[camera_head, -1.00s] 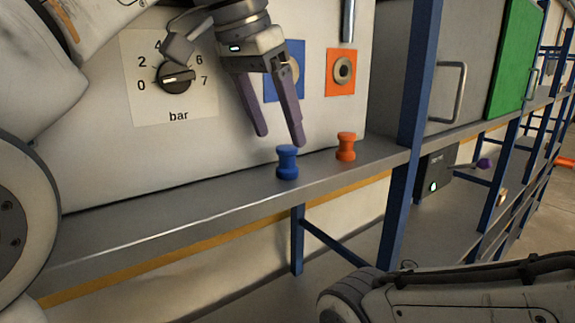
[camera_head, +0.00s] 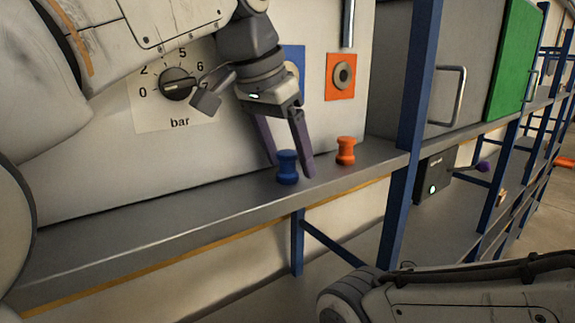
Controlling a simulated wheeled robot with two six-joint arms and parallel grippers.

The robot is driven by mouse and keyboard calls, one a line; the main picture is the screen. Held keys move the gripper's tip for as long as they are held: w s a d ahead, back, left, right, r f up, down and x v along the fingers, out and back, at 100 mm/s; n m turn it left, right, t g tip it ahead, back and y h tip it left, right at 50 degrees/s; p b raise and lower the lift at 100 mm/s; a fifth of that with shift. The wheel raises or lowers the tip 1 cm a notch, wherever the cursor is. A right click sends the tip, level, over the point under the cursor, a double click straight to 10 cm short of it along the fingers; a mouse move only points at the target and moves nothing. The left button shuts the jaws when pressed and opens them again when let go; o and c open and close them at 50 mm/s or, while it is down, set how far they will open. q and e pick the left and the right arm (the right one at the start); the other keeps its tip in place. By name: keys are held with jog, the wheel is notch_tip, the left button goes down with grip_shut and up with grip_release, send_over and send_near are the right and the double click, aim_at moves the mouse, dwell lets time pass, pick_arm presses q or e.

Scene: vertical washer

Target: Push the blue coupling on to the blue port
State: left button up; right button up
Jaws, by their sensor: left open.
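The blue coupling (camera_head: 287,168) stands upright on the grey shelf (camera_head: 180,208). My left gripper (camera_head: 292,170) is open and points down, its two purple fingers on either side of the coupling as seen from here; I cannot tell whether they touch it. The blue port is on the panel behind; its blue plate (camera_head: 296,58) shows partly, with the gripper covering its lower part and some of its ring. My right gripper is not in view; only part of my right arm shows at the bottom right.
An orange coupling (camera_head: 345,151) stands upright close to the right of the left gripper. An orange port (camera_head: 341,75) is on the panel above it. A pressure dial (camera_head: 177,83) is at left. A blue rack post (camera_head: 410,130) rises at right. The shelf's left stretch is clear.

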pick_arm(q)
grip_shut()
jog(key=shift+r, duration=0.2)
